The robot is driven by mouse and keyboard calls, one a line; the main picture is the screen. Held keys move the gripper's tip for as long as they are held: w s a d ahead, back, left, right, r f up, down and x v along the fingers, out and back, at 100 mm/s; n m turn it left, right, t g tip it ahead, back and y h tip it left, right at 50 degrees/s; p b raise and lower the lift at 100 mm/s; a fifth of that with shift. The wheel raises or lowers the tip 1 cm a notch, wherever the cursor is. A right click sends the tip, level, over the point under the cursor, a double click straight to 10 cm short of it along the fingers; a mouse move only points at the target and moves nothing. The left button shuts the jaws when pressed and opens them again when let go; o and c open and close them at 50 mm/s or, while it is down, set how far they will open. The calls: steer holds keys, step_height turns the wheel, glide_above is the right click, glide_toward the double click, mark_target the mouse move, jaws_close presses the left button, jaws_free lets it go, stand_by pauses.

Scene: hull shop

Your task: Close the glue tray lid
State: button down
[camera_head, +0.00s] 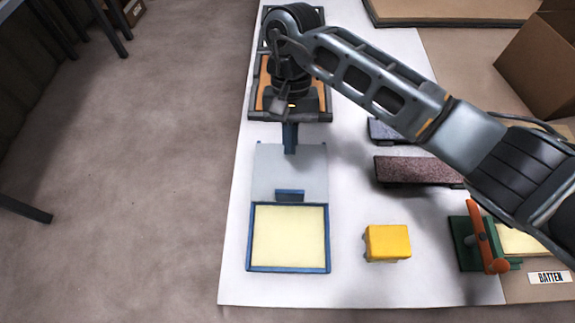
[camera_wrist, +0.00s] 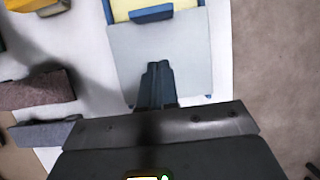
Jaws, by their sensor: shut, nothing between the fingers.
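The glue tray (camera_head: 249,240) has a blue frame around a pale yellow surface and sits at the front left of the white sheet. Its yellow area is uncovered. The grey lid (camera_head: 290,168) extends back from the tray's far edge, with a blue handle (camera_head: 290,195) near that edge; I cannot tell if it lies flat or slightly tilted. In the wrist view the lid (camera_wrist: 160,50) and handle (camera_wrist: 152,13) show ahead of my fingers. My gripper (camera_head: 290,151) is shut and empty at the lid's far edge, apart from the handle. Contact with the lid is unclear.
A yellow block (camera_head: 387,242) stands right of the tray. A dark red slab (camera_head: 415,170) and a grey block (camera_head: 380,130) lie behind it. A green and orange clamp (camera_head: 480,240) is at right. An orange panel in a dark frame (camera_head: 262,100) lies behind my gripper.

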mark_target(289, 188)
steer(key=x, duration=0.3)
steer(key=shift+s+f+p, duration=0.2)
steer(key=shift+p, duration=0.15)
steer(key=shift+s+r+p, duration=0.1)
steer(key=shift+s+p, duration=0.55)
steer(key=shift+s, duration=0.4)
steer(key=shift+s+p, duration=0.3)
steer(key=shift+s, duration=0.55)
steer(key=shift+f, duration=0.2)
